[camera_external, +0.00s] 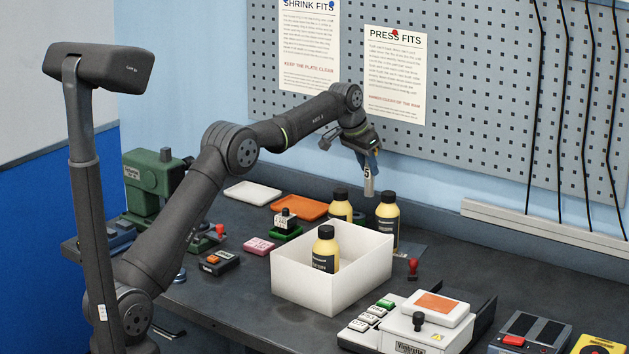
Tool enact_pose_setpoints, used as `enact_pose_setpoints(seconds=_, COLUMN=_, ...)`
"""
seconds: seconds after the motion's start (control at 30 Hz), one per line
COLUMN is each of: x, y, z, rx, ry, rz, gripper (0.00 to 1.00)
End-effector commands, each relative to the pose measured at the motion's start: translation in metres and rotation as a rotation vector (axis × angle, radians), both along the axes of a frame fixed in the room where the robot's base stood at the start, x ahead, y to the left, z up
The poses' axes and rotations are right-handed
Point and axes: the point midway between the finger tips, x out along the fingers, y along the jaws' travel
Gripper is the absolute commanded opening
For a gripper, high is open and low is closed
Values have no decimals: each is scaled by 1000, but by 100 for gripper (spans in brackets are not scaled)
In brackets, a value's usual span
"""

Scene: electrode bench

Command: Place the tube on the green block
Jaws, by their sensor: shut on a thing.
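A small grey tube (368,181) marked with a 5 hangs upright below my gripper (369,161), which is shut on its upper end. The tube is in the air behind the white box, above and between two yellow bottles. A green block (286,235) sits on the bench to the left of the white box, with a small white item with a dark top (285,218) on it. My gripper is to the right of and well above this block. The tube's lower end is close to the bottles in the picture; I cannot tell the gap.
A white box (318,289) holds a yellow bottle (326,246); two more bottles (388,212) (341,206) stand behind it. An orange tray (300,208), white tray (253,193) and pink block (258,246) lie left. A green press (153,184) stands at the far left.

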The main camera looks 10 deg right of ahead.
Motion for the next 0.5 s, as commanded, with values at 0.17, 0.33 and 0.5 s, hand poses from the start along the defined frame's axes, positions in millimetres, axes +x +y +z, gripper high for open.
enact_pose_setpoints(seconds=0.17, x=39, y=10, z=-25, rx=0, ry=1, rz=2, gripper=0)
enact_pose_setpoints(seconds=0.33, x=61, y=16, z=-38, rx=0, ry=0, rz=1, gripper=0)
enact_pose_setpoints(seconds=0.5, x=67, y=18, z=-43, rx=0, ry=0, rz=-1, gripper=0)
